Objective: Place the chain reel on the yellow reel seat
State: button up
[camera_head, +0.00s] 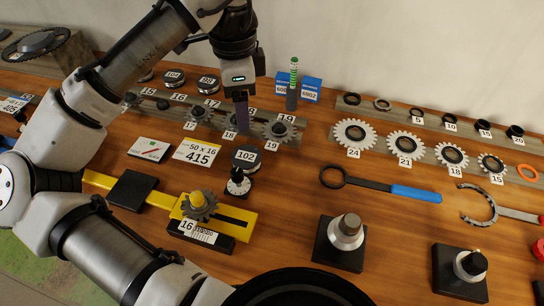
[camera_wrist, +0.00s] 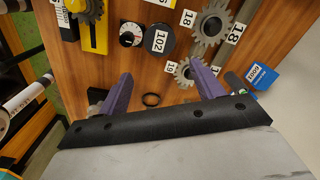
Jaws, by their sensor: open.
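My gripper (camera_head: 240,122) is open with nothing held, above the rail of small sprockets at the back middle. Its two purple fingers stand apart in the wrist view (camera_wrist: 160,70). A small sprocket (camera_wrist: 184,73) shows between and beyond them, nearer the right finger; I cannot tell the height gap. I cannot make out a chain reel with certainty in either view. A yellow bar fixture (camera_head: 237,217) lies in the front middle with a sprocket (camera_head: 199,205) on it, beside a card marked 16. I cannot tell whether this fixture is the yellow reel seat.
A black knob dial (camera_head: 238,182) and a round block marked 102 (camera_head: 246,158) stand behind the yellow bar. Two posts on black bases (camera_head: 340,258) stand front right. A blue-handled tool (camera_head: 415,194) lies behind them. Open wood lies between the yellow bar and these posts.

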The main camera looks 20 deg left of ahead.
jog(key=p, duration=0.1)
send_over(246, 156)
notch_tip(246, 156, down, 8)
jog(key=shift+a+f, duration=0.1)
jog(key=shift+f, duration=0.15)
jog(key=shift+f+p, duration=0.85)
jog(key=shift+f, duration=1.8)
jog(key=shift+c, duration=0.5)
jog(key=c, duration=0.9)
jog(key=shift+c, duration=0.2)
jog(key=shift+r, duration=0.15)
notch_tip(246, 156, up, 16)
jog(key=b, duration=0.5)
jog(key=shift+b, duration=0.4)
